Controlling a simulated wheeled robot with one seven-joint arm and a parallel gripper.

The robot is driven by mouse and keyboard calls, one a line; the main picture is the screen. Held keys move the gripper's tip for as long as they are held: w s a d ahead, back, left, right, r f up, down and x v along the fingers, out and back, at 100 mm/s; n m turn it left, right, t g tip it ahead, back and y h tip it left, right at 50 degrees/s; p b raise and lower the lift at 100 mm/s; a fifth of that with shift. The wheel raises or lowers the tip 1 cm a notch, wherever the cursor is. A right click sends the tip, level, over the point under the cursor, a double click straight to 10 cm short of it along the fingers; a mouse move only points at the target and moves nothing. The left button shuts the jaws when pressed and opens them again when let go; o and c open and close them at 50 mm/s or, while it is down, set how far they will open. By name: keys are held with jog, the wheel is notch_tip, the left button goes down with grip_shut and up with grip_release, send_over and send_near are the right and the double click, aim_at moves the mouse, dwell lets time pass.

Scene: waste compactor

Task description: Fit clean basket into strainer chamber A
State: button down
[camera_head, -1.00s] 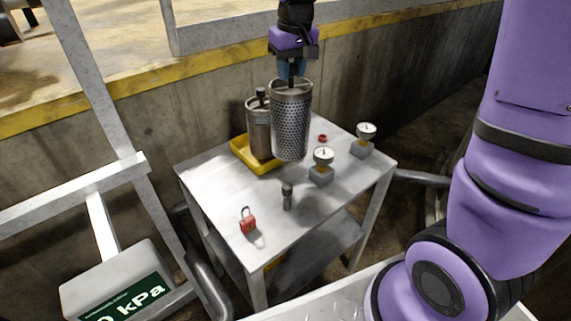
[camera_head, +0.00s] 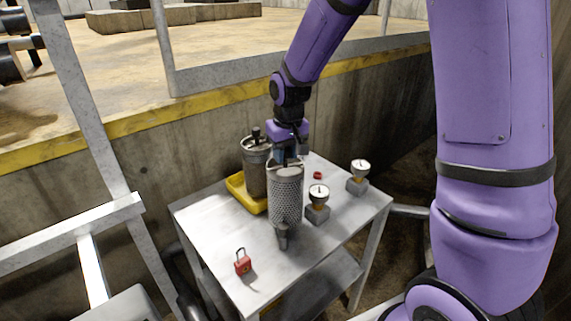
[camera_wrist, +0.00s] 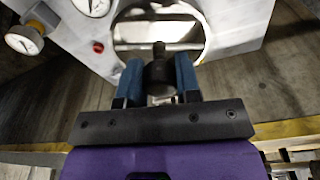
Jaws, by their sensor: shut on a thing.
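A perforated metal basket (camera_head: 286,197) hangs upright from my gripper (camera_head: 287,158) over the middle of the metal table. My gripper is shut on the dark knob (camera_wrist: 158,72) at the basket's top, between two blue fingers. In the wrist view the basket's round rim (camera_wrist: 203,32) shows beyond the fingers. A second, darker metal canister (camera_head: 255,170) with a knob on top stands in a yellow tray (camera_head: 236,191), left of and behind the held basket. No label for strainer chamber A can be made out.
A small grey post (camera_head: 282,239) shows just below the basket; whether they touch is unclear. Two gauges on blocks, one near (camera_head: 318,203) and one farther right (camera_head: 358,178), stand right of the basket. A red padlock (camera_head: 243,263) lies at the front left of the table (camera_head: 205,212).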

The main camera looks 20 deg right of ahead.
jog(key=shift+f, duration=1.7)
jog(key=c, duration=0.8)
grip_release()
notch_tip(320, 180, up, 12)
jog(key=s, duration=0.2)
jog(key=s+d+r+t, duration=0.1)
jog(key=s+r, duration=0.3)
jog(key=s, duration=0.4)
jog(key=s+d+r+t, duration=0.1)
jog(key=s+d+r, duration=0.1)
jog(key=s, duration=0.6)
jog(key=s+d+r+m+t, duration=0.1)
jog(key=s+d+r, duration=0.1)
jog(key=s+r, duration=0.3)
jog(key=shift+s+r+t, duration=0.2)
jog(key=shift+s, duration=0.8)
jog(key=shift+s+r+t, duration=0.15)
jog(key=shift+s+t, duration=0.05)
jog(key=shift+s, duration=0.8)
jog(key=shift+o, duration=0.3)
jog(key=shift+s+d+f, duration=0.1)
jog(key=shift+s, duration=0.3)
